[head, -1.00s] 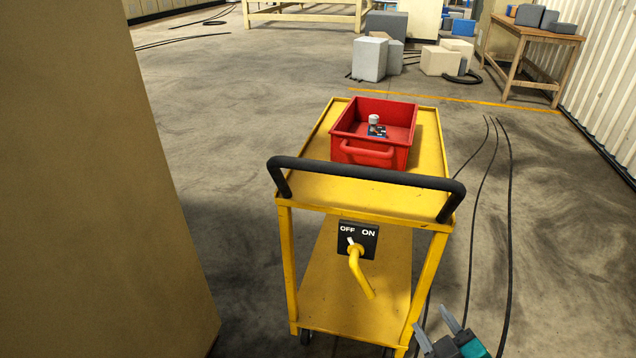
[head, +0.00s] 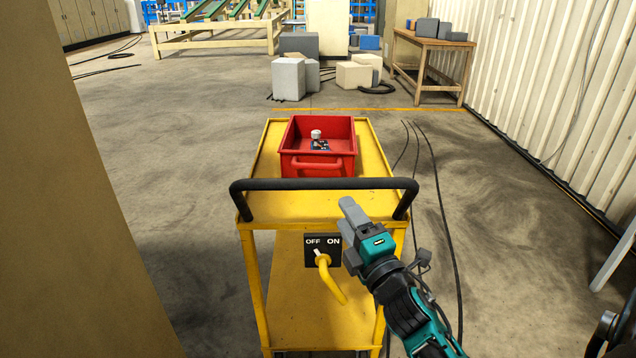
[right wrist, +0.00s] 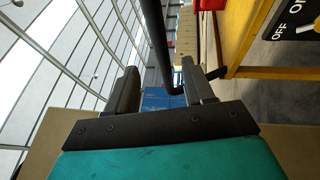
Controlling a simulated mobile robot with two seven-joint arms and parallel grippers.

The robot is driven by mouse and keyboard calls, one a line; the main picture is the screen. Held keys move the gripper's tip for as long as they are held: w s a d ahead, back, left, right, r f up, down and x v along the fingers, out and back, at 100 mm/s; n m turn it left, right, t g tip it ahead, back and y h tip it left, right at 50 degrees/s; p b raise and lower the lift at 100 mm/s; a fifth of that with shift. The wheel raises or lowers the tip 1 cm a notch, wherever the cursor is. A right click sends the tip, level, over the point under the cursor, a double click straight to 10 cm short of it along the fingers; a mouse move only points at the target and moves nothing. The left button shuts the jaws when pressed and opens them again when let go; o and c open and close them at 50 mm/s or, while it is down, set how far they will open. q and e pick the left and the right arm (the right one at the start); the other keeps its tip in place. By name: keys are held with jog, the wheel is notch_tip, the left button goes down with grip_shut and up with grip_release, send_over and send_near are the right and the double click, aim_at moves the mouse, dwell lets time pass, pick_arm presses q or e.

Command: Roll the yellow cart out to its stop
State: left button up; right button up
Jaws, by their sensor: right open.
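The yellow cart (head: 376,160) stands ahead, with a black push handle (head: 290,184) across its near end. A red bin (head: 318,165) with small parts inside sits on its top shelf. A black OFF/ON plate (head: 336,239) below the handle carries a yellow lever (head: 329,283); its pale tip points toward OFF. My right gripper (head: 350,212) is open and empty near the right part of the handle. In the right wrist view, the handle (right wrist: 158,38) lines up with the gap between the open fingers (right wrist: 160,68); contact is not visible. My left gripper is out of view.
A tan panel (head: 90,220) stands close on the left. Dark cables (head: 442,210) lie on the floor right of the cart. Beyond a yellow floor line (head: 400,109) are grey and beige blocks (head: 289,78) and a wooden table (head: 437,43).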

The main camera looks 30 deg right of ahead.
aim_at(328, 188)
jog(key=x, duration=1.1)
jog(key=shift+a+p, duration=0.1)
jog(key=shift+p, duration=0.25)
jog(key=shift+s, duration=0.1)
grip_shut()
